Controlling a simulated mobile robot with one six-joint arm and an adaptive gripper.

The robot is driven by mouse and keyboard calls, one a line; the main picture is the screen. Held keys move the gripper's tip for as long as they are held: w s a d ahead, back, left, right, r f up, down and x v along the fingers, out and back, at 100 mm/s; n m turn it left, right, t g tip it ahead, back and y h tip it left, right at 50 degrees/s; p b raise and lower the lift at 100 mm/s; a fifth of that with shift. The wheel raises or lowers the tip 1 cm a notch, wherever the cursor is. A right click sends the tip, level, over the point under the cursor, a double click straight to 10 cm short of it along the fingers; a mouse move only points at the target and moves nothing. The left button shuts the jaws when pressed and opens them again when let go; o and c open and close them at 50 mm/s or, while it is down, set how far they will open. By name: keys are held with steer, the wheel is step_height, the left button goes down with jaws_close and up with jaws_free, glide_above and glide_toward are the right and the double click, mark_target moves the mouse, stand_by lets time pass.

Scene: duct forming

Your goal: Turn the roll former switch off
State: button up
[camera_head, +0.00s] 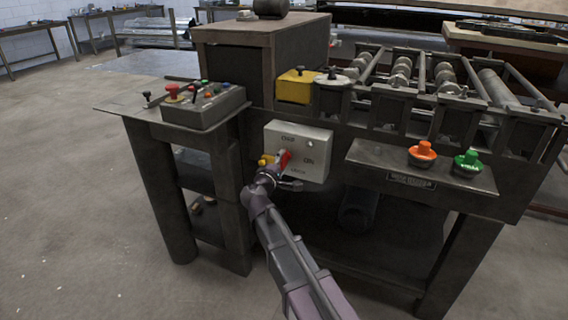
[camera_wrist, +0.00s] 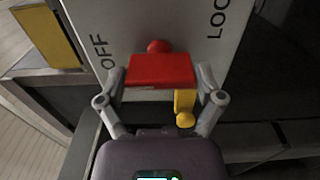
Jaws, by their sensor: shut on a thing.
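The roll former switch is a pale grey box (camera_head: 312,150) with a red handle (camera_head: 286,158), mounted on the front of the machine. My gripper (camera_head: 277,172) is at the left part of the box, on the handle. In the wrist view the red handle (camera_wrist: 160,71) lies between the two fingers of my gripper (camera_wrist: 160,80), which are shut on it. The word OFF (camera_wrist: 103,52) shows left of the handle there, and part of another label at the upper right. A small yellow piece (camera_wrist: 184,105) hangs just below the handle. The handle's exact setting is hard to tell.
A control box (camera_head: 203,107) with a red knob stands on the side table at left. An orange button (camera_head: 422,153) and a green button (camera_head: 467,162) sit on a shelf to the right. Rollers (camera_head: 402,70) lie above. The floor (camera_head: 75,180) at left is clear.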

steer(key=shift+s+d+f, duration=0.1)
steer(key=shift+s, duration=0.1)
steer(key=o, duration=0.9)
steer(key=shift+c, duration=0.2)
steer(key=shift+w, duration=0.1)
steer(key=v, duration=1.2)
